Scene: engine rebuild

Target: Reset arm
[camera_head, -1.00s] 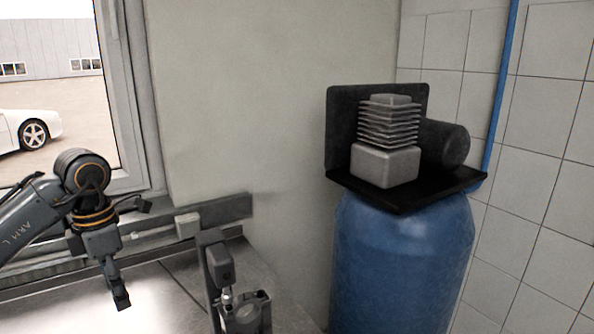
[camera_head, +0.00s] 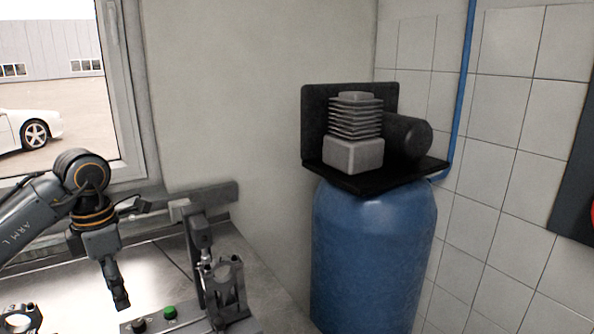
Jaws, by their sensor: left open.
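My left arm comes in from the left in the head view, marked "ARM L", with a dark grey body and orange rings at its joint. My left gripper (camera_head: 118,296) points down above the metal bench (camera_head: 160,272) and holds nothing that I can see. Its fingers are seen nearly edge-on, small and dark. My right arm and right gripper are not in view.
A grey metal fixture (camera_head: 222,282) stands on the bench right of the left gripper. A control box (camera_head: 150,324) with a green and a black button sits below it. A metal part (camera_head: 20,320) lies bottom left. A blue compressor tank (camera_head: 372,255) stands right.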

